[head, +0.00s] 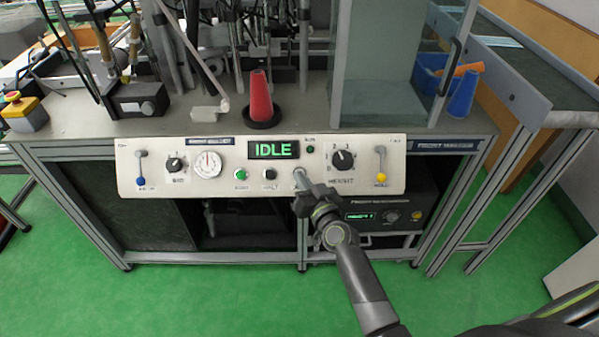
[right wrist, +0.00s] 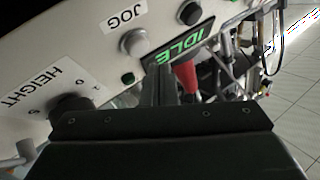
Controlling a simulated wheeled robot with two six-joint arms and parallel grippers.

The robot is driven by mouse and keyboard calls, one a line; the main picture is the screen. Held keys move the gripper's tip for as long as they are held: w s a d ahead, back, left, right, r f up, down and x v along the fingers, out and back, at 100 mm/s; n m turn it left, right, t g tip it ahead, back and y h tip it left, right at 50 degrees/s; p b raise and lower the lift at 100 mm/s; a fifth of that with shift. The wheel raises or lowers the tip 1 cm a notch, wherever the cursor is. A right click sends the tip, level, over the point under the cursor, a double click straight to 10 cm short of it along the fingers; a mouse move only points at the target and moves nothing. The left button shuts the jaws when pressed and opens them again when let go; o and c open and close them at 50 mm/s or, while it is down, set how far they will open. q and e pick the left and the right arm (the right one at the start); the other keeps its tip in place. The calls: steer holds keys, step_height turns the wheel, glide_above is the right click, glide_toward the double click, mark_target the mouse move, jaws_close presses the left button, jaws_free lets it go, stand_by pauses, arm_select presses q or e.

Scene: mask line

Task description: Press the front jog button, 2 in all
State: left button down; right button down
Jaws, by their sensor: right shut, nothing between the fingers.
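The jog button is a pale grey round button (right wrist: 132,43) under the JOG label in the right wrist view, on the sloped front panel (head: 220,190). In the head view my right gripper (head: 302,186) reaches up to the panel at the jog button's place, right of the black button (head: 270,174), and largely covers the button. Its fingers (right wrist: 160,86) are shut and empty. In the right wrist view the fingertips appear apart from the button; contact cannot be told. The display (head: 273,150) reads IDLE in green. My left gripper is not in view.
A green button (head: 240,174) is further left on the panel. The height knob (head: 343,160) and a yellow-tipped lever (head: 381,165) are to the right. A red cone (head: 260,97) stands on the bench above. A lower box (head: 395,205) sits under the panel. Green floor is clear in front.

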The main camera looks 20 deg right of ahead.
steer(key=s+r, duration=0.1)
steer(key=s+r+p, duration=0.1)
steer(key=s, duration=0.1)
steer(key=shift+a+r+p, duration=0.3)
steer(key=shift+a, duration=0.1)
steer(key=shift+f, duration=0.1)
stand_by(0.4)
steer(key=s+d+f+g+h, duration=0.1)
steer(key=s+d+f+g, duration=0.3)
steer(key=f, duration=0.6)
steer(key=s+f+g, duration=0.2)
steer(key=s+f, duration=0.5)
steer(key=f, duration=0.3)
steer(key=s+d+f+g+h, duration=0.15)
steer(key=s+f, duration=0.35)
steer(key=f, duration=0.6)
steer(key=s+d+f+g, duration=0.2)
steer(key=s+f, duration=0.3)
steer(key=s, duration=0.6)
steer(key=s+d+f+n+g+h, duration=0.1)
steer(key=s+d+f+g, duration=0.2)
steer(key=s, duration=0.8)
steer(key=s+d+f+g+p, duration=0.1)
steer(key=s+f+g, duration=0.3)
steer(key=s, duration=0.7)
step_height(320, 180, down, 3)
steer(key=shift+s+d+r, duration=0.1)
steer(key=shift+s+d, duration=0.3)
steer(key=shift+d, duration=0.45)
